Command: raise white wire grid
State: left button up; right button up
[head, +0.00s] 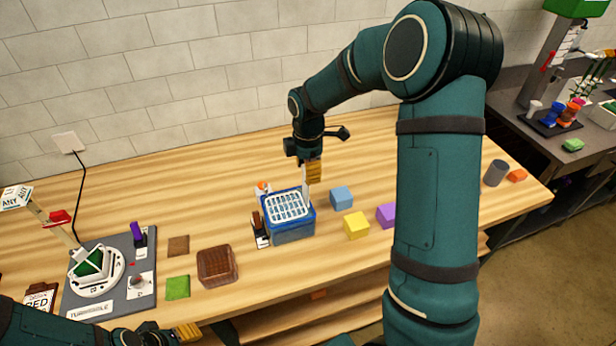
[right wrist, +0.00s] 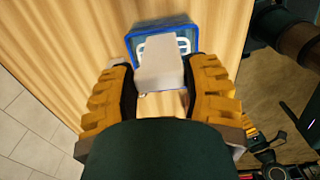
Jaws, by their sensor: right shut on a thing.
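The white wire grid (head: 288,206) sits in the top of a blue bin (head: 292,232) on the wooden table. A pale upright handle (head: 307,190) rises at the grid's right edge. My right gripper (head: 312,176) is above that edge, shut on the handle. In the right wrist view the pale handle (right wrist: 162,68) stands between my right fingers (right wrist: 160,95) and hides much of the grid, with the blue bin (right wrist: 135,42) behind it. My left gripper (head: 165,335) is at the bottom left edge, partly cut off, and its opening is unclear.
A brown basket (head: 217,266), green square (head: 178,287) and brown square (head: 178,246) lie left of the bin. Blue (head: 341,197), yellow (head: 356,225) and purple (head: 386,215) blocks stand to its right. A turntable station (head: 110,275) is at left. The back strip is clear.

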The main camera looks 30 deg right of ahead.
jog(key=shift+w+r, duration=0.15)
jog(key=shift+r, duration=0.1)
jog(key=o, duration=1.3)
notch_tip(320, 180, up, 12)
jog(key=shift+r, duration=0.1)
